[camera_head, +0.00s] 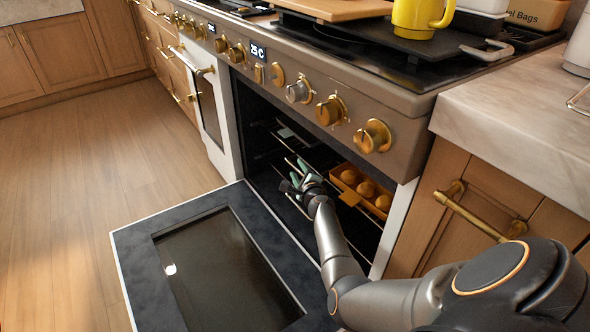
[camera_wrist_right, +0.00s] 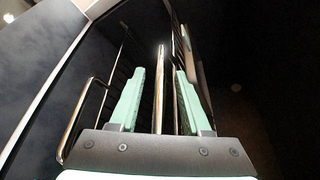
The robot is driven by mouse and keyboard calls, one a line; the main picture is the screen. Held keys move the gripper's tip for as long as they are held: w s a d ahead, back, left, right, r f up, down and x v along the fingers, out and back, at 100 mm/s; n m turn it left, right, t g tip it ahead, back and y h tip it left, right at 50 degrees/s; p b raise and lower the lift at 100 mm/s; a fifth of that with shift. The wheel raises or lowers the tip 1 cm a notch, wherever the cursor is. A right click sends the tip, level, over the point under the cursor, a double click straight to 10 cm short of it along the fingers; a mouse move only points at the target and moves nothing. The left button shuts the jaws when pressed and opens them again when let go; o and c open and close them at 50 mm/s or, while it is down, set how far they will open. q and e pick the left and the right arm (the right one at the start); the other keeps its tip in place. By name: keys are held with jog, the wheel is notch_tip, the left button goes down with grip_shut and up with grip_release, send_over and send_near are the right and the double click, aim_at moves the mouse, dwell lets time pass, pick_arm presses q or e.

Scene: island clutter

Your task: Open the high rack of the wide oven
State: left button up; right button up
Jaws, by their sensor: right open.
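The wide oven (camera_head: 375,90) has its door (camera_head: 150,235) lowered flat in front of it. Thin metal racks (camera_head: 262,157) show inside the dark cavity. My right gripper (camera_head: 300,176) is at the cavity's opening, by a rack's front. In the right wrist view, my right gripper (camera_wrist_right: 160,75) is open, with its two pale green fingers apart. A rack's metal bar (camera_wrist_right: 159,95) shows between the fingers, which are not closed on it. The head view is too small to tell which rack this is. My left gripper is not in view.
An orange tray (camera_head: 349,197) with round items sits inside the oven, right of my gripper. Knobs (camera_head: 373,136) project above the opening. A yellow mug (camera_head: 412,18) stands on the cooktop. The wooden floor (camera_head: 75,190) at left is clear.

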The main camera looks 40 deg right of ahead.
jog(key=shift+s, duration=0.1)
grip_shut()
jog(key=shift+r, duration=0.1)
dwell(1.1)
